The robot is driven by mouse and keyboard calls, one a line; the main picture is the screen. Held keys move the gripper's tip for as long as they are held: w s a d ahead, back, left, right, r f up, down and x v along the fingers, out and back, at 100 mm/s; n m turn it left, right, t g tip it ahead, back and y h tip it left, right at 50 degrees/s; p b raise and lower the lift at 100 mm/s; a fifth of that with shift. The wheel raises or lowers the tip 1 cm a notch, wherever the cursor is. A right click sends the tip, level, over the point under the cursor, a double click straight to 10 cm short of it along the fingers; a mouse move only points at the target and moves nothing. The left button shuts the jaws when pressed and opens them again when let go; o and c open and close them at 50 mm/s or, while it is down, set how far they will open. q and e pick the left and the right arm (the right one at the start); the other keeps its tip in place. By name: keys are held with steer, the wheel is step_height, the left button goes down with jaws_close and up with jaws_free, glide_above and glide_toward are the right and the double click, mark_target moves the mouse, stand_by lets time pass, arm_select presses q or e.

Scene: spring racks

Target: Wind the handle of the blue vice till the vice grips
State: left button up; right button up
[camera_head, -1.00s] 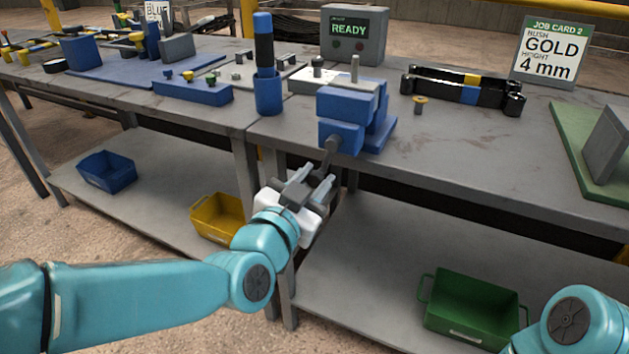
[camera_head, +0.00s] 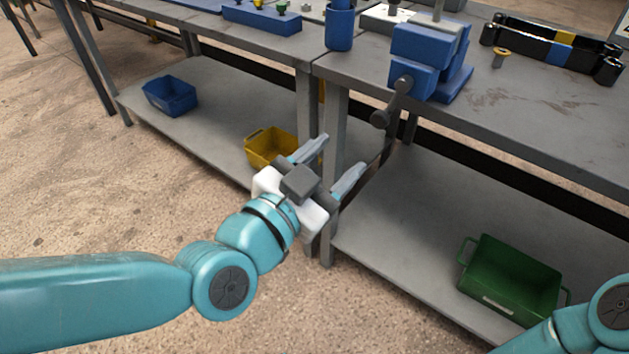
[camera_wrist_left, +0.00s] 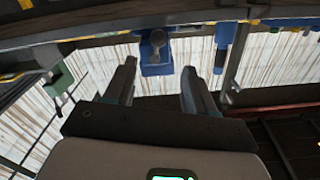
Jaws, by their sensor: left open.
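The blue vice (camera_head: 425,55) is mounted at the front edge of the grey workbench. Its dark grey handle (camera_head: 392,103) sticks out from the front and slants down to a rounded knob at the lower left. My left gripper (camera_head: 343,157) is open and empty, below and to the left of the handle and apart from it. In the left wrist view, the blue vice (camera_wrist_left: 156,55) shows beyond the two spread fingers (camera_wrist_left: 157,80), with nothing between them. Whether the vice jaws grip anything is not clear. My right gripper is out of view; only part of my right arm shows.
The bench (camera_head: 480,115) has a blue cup (camera_head: 340,28) left of the vice, a brass-coloured bolt (camera_head: 500,57) and black bars (camera_head: 550,50) right of it. The lower shelf holds blue (camera_head: 170,96), yellow (camera_head: 270,150) and green (camera_head: 510,280) bins. Bench legs stand behind my left gripper.

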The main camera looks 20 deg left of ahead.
arm_select(q)
steer(key=b+v, duration=0.2)
steer(key=v, duration=0.2)
steer(key=shift+s+f, duration=0.15)
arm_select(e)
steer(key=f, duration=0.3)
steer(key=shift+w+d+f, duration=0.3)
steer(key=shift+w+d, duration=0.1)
